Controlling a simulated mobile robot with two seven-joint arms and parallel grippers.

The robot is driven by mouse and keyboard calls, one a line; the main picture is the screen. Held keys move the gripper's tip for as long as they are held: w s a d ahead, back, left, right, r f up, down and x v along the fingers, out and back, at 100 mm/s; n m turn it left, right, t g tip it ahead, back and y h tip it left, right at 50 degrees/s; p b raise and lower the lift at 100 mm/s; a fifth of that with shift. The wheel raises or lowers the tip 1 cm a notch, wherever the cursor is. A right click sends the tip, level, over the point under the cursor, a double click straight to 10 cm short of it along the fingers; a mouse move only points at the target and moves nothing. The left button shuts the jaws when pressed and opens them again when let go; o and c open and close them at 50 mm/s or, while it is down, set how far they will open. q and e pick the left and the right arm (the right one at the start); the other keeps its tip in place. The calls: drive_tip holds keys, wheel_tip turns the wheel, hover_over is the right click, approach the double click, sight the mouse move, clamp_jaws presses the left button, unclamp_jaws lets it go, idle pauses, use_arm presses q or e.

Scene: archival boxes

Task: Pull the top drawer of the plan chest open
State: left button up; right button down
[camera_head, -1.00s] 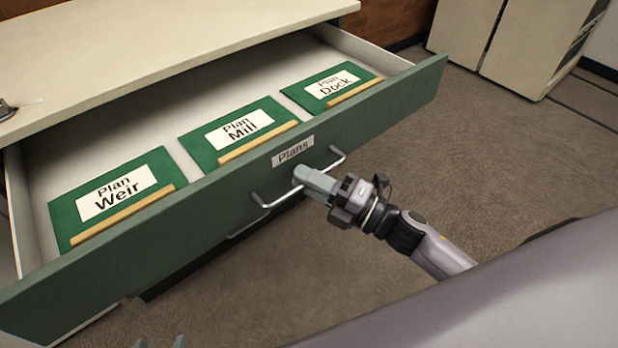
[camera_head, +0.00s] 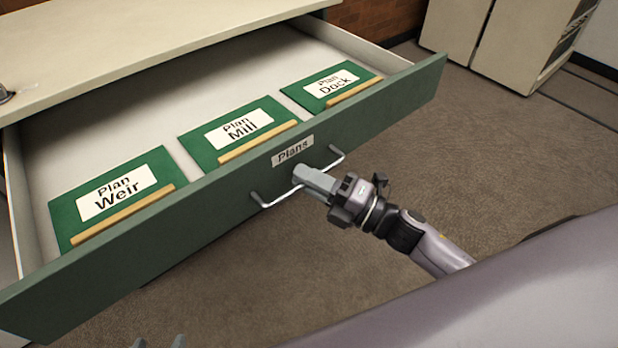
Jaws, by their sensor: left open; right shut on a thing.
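The top drawer (camera_head: 215,213) of the plan chest (camera_head: 130,45) stands well open, with a green front and a "Plans" label (camera_head: 293,150). Inside lie three green folders: Plan Weir (camera_head: 115,200), Plan Mill (camera_head: 225,150) and Plan Dock (camera_head: 345,95), each with a wooden strip. My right gripper (camera_head: 308,181) is shut on the drawer's metal bar handle (camera_head: 275,202), near its middle. The gripper hides part of the handle. My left gripper (camera_head: 160,342) shows only its fingertips at the bottom edge, apart from each other and below the drawer front.
Pale cabinets (camera_head: 500,40) stand at the back right by a brick wall (camera_head: 375,18). Brown carpet (camera_head: 500,150) is clear to the right of the drawer. A small metal object (camera_head: 5,93) sits on the chest top at the far left.

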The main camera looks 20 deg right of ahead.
drive_tip(key=c, duration=1.4)
unclamp_jaws()
drive_tip(key=shift+c, duration=0.2)
drive_tip(key=v, duration=0.7)
drive_tip(key=shift+b, duration=0.3)
drive_tip(key=s+f+m+g+h+p, duration=0.2)
drive_tip(key=s+m+h+p, duration=0.3)
drive_tip(key=m, duration=0.7)
drive_tip(key=s+f+m+g+h+p, duration=0.2)
drive_tip(key=s+f+m+h+p, duration=0.2)
drive_tip(key=m, duration=0.9)
drive_tip(key=s+d+h+p, duration=0.1)
drive_tip(key=h+p, duration=0.1)
drive_tip(key=shift+s+f+p, duration=0.3)
drive_tip(key=shift+s+p, duration=0.05)
